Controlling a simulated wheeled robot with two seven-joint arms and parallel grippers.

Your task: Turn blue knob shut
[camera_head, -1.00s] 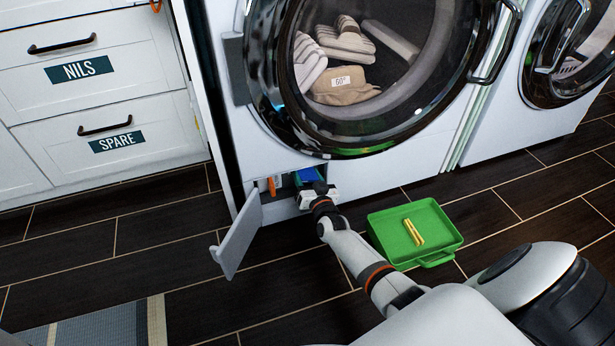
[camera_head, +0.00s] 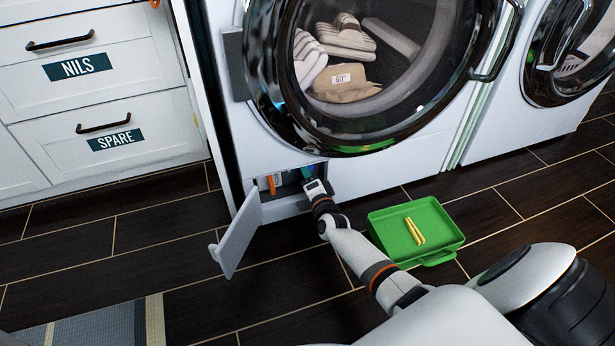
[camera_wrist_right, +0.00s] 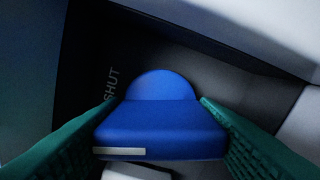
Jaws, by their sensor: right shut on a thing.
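The blue knob (camera_wrist_right: 160,120) fills the middle of the right wrist view, with a pale bar on its front edge. The word SHUT (camera_wrist_right: 111,84) is on the dark panel to its upper left. My right gripper (camera_wrist_right: 162,112) has its green fingers on both sides of the knob and is shut on it. In the head view my right gripper (camera_head: 308,180) reaches into the low compartment (camera_head: 290,187) of the washer and hides most of the knob. My left gripper is not in view.
The white compartment flap (camera_head: 238,238) hangs open to the left. An orange item (camera_head: 271,185) is inside the compartment. A green tray (camera_head: 400,218) with yellow sticks (camera_head: 415,231) lies on the floor to the right. The round washer door (camera_head: 350,75) is above.

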